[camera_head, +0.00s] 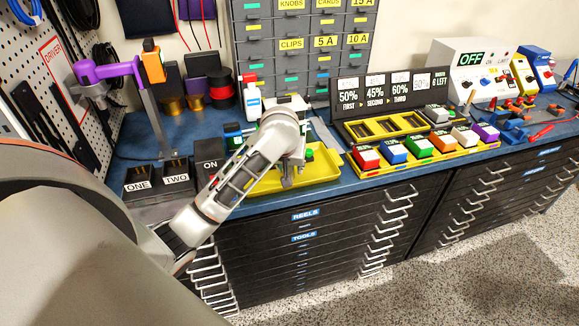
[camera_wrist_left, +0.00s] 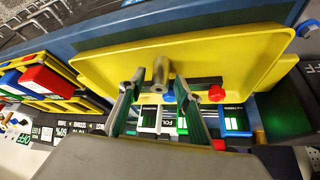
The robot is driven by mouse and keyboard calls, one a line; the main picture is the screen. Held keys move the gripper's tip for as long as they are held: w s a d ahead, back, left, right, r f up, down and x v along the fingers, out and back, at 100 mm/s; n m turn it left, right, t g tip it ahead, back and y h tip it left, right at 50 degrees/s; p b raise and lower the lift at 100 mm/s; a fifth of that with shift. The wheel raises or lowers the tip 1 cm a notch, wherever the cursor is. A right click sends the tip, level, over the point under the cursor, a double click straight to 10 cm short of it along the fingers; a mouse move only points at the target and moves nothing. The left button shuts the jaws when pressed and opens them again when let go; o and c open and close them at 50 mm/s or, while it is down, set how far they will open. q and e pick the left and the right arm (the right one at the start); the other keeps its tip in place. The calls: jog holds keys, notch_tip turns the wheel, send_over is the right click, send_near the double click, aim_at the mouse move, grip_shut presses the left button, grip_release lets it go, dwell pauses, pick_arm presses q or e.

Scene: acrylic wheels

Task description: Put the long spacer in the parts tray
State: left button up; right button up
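The yellow parts tray (camera_head: 326,173) lies on the blue bench top near its front edge. It also shows in the left wrist view (camera_wrist_left: 225,48). My left gripper (camera_head: 291,180) points down over the tray. In the left wrist view its two fingers (camera_wrist_left: 157,88) stand apart. A grey metal cylinder, which looks like the long spacer (camera_wrist_left: 160,69), shows between the fingertips against the tray. I see a gap beside it, but cannot tell whether it touches the tray floor. The arm hides part of the tray in the head view. My right gripper is not in view.
Colored blocks (camera_head: 418,148) sit in a yellow-edged rack right of the tray. Black boxes marked ONE and TWO (camera_head: 176,178) stand to the left. Black drawers (camera_head: 330,235) lie below the bench edge.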

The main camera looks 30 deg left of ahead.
pick_arm(q)
jog(key=shift+r, duration=0.3)
jog(key=v, duration=1.2)
jog(key=shift+f, duration=0.1)
